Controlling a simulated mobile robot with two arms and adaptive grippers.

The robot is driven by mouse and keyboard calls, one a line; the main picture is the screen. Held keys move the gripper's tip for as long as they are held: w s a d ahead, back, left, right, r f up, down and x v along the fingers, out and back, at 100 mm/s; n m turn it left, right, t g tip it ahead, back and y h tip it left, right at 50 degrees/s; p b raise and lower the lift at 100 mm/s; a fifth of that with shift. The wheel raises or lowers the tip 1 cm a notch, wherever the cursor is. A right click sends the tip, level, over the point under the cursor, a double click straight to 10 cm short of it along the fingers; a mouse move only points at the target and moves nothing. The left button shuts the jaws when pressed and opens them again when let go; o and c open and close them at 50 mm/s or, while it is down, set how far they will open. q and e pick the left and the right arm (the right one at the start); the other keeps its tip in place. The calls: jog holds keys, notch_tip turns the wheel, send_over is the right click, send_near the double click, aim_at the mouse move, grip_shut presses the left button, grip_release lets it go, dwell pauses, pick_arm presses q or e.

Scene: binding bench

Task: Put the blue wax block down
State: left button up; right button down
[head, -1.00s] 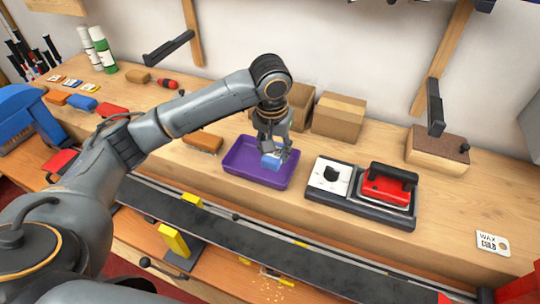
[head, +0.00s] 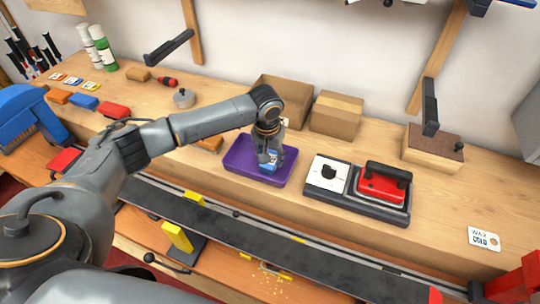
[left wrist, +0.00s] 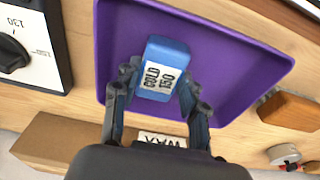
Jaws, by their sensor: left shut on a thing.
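The blue wax block (head: 268,165) is in my left gripper (head: 270,157), at the purple tray (head: 236,167) on the bench. In the left wrist view the block (left wrist: 163,62) has a white label reading "COLD 150", and the fingers of my left gripper (left wrist: 158,88) are shut on its two sides. The purple tray (left wrist: 125,40) lies behind the block there. The block is inside the tray's outline, low over its floor; I cannot tell whether it touches. My right gripper is not in view.
The waxing iron (head: 382,184) on its base stands right of the tray. Cardboard boxes (head: 337,113) stand behind it. An orange block (head: 210,144) lies left of it. A long dark ski (head: 200,215) runs along the front. Bench right of the iron is mostly clear.

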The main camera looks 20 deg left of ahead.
pick_arm(q)
jog(key=shift+f, duration=0.15)
jog(key=o, duration=1.2)
jog(key=shift+c, duration=0.2)
jog(key=shift+r, duration=0.6)
notch_tip(320, 180, up, 11)
jog(key=s+b, duration=0.1)
jog(key=b, duration=0.1)
jog(key=shift+s, duration=0.2)
jog(key=shift+d, duration=0.1)
